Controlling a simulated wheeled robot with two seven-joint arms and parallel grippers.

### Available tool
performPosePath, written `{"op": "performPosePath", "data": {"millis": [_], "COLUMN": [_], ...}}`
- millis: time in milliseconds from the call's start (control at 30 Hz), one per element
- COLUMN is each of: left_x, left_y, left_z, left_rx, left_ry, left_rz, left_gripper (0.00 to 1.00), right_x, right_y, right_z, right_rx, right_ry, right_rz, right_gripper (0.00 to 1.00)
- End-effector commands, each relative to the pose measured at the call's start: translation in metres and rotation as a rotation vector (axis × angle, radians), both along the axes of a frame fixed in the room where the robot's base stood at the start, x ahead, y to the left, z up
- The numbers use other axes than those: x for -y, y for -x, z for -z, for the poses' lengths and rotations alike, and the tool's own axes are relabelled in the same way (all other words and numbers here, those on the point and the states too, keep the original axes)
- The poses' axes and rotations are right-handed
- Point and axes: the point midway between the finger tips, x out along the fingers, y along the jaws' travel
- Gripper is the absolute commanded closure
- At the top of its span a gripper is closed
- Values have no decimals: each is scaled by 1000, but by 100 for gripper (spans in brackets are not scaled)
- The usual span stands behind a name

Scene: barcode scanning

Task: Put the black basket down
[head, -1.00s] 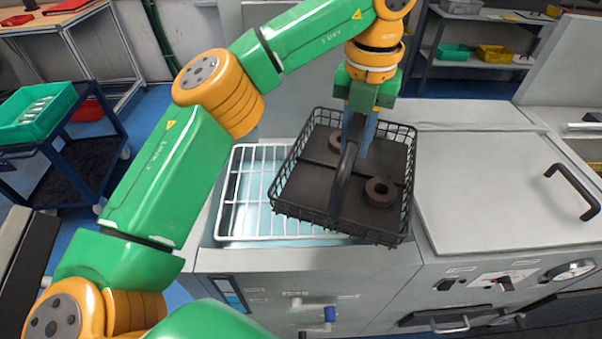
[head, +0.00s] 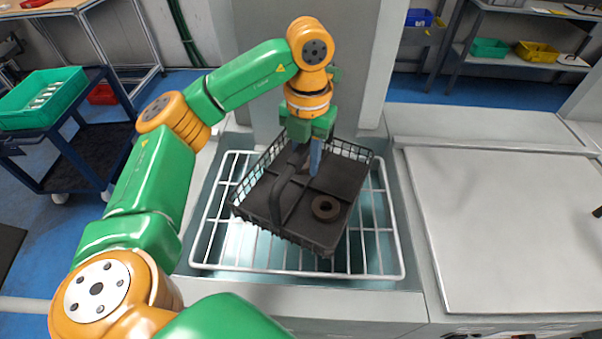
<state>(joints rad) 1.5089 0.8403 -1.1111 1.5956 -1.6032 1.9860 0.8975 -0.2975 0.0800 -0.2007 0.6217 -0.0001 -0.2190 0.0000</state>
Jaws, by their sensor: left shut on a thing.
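The black basket (head: 262,208) is a wire basket with a dark handle across its middle. A dark ring-shaped part (head: 325,208) lies in it near the right corner. My left gripper (head: 308,165) is shut on the basket's handle from above. The basket is turned at an angle over the white wire rack (head: 220,267) in the light-blue basin. Whether the basket's underside touches the rack cannot be told. My gripper hides part of the basket's far side. My right gripper is not in view.
A flat grey lid (head: 510,225) lies right of the basin. A blue cart (head: 90,155) with a green bin (head: 45,98) stands at the left. Shelves with green and yellow bins (head: 538,52) stand at the back right.

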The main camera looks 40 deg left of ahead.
Motion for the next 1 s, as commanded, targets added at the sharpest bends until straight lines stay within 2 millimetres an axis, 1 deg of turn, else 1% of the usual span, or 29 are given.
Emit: {"op": "performPosePath", "data": {"millis": [67,167,200,300,367,567,667,700,767,800,1000], "left_x": [-4,-12,-11,-11,-11,-10,-10,-10,-10,-10,-10], "left_y": [1,4,4,4,4,4,4,4,4,4,4], "left_z": [5,18,25,38,42,42,45,44,44,44,44], "left_rx": [1,0,-2,1,2,3,3,2,2,2,2], "left_ry": [3,-1,-1,-1,0,1,1,0,0,0,0], "left_rz": [-1,-1,0,0,0,0,1,1,1,1,1], "left_gripper": [100,100,100,100,100,100,100,66,50,46,46], "right_x": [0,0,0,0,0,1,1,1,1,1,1], "right_y": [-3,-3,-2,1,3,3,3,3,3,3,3], "right_z": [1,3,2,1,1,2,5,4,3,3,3], "right_rx": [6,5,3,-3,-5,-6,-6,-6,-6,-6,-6], "right_ry": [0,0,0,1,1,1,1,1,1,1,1], "right_rz": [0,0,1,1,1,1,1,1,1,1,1], "right_gripper": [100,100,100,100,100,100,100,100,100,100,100]}}
